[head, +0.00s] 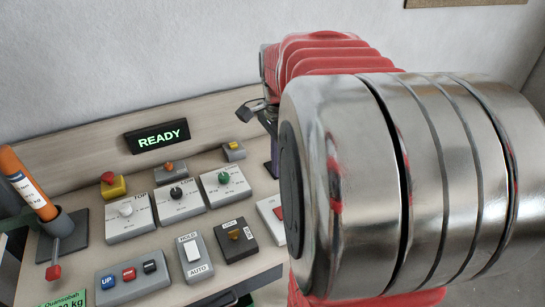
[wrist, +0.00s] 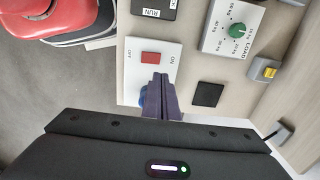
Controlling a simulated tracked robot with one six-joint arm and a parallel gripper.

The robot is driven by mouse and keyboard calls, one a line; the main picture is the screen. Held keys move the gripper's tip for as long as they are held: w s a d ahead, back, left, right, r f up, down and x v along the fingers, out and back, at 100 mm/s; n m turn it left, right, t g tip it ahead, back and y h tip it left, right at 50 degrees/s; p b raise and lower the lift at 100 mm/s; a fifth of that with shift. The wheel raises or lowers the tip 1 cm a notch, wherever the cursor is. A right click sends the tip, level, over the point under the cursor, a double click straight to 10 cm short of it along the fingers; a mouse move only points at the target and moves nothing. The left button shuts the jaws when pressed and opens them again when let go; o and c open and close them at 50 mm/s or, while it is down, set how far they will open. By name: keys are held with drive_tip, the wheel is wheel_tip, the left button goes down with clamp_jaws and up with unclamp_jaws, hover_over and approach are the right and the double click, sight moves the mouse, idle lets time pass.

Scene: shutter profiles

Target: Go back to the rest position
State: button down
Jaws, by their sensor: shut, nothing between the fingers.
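My gripper (wrist: 161,82) is shut and empty in the wrist view. Its purple fingers lie together over the lower part of a white ON/OFF switch box (wrist: 135,85) with a red rocker. Part of something blue beside the fingers is mostly hidden. In the head view my red and silver arm fills the right side. Only a small purple part of the gripper shows behind it, near the ON/OFF box (head: 268,213). I cannot tell the height of the fingertips above the panel.
The sloping panel holds a READY display (head: 158,136), three knob boxes including a green LOAD knob (head: 224,179), a HOLD/AUTO switch (head: 194,258), UP/DOWN buttons (head: 132,276) and a red stop button (head: 109,180). An orange cylinder (head: 32,182) stands in a holder at left.

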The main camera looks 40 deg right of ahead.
drive_tip(key=shift+w+r, duration=0.1)
drive_tip(key=shift+r, duration=0.55)
drive_tip(key=shift+n, duration=0.3)
drive_tip(key=s+a+n+t, duration=0.2)
drive_tip(key=a+n, duration=0.8)
drive_tip(key=a, duration=0.2)
drive_tip(key=s+a+n+t, duration=0.3)
drive_tip(key=a+n, duration=0.7)
drive_tip(key=a, duration=0.2)
drive_tip(key=shift+a+f+n, duration=0.3)
drive_tip(key=shift+n, duration=0.1)
drive_tip(key=c, duration=2.5)
unclamp_jaws()
drive_tip(key=shift+c, duration=0.2)
